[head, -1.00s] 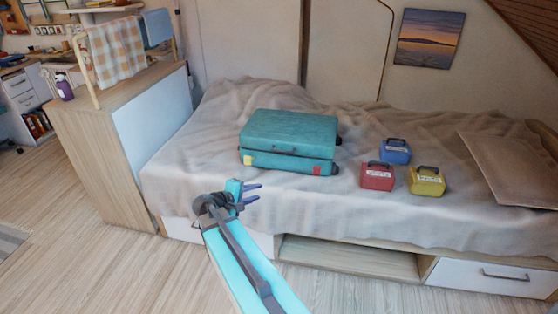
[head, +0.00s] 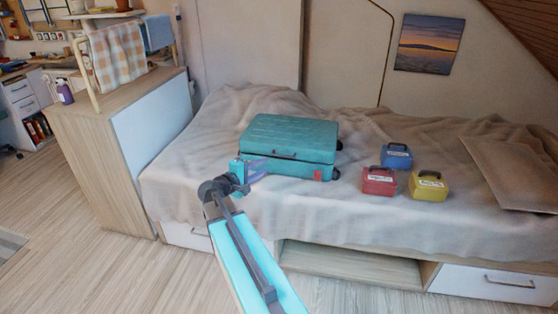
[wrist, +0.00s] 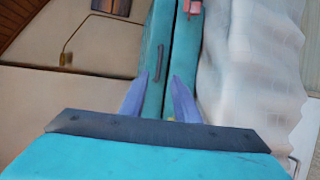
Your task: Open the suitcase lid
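The teal suitcase (head: 290,138) lies flat on the bed, its lid down. Its dark handle is on the front and a red patch (head: 318,175) is at the front right corner. In the wrist view the suitcase (wrist: 184,60) stands sideways, with the seam running up the picture, the handle (wrist: 159,62) left of it and the red patch (wrist: 193,7) at the top. My gripper (head: 262,168) is at the front left of the suitcase. Its two fingers (wrist: 163,85) are open, one each side of the seam, with yellow bits showing between and beside them. I cannot tell whether they touch.
Red (head: 378,181), blue (head: 397,156) and yellow (head: 428,186) small cases stand on the bed right of the suitcase. A wooden cabinet (head: 105,150) with a towel rail stands left. The blanket in front of the suitcase is clear.

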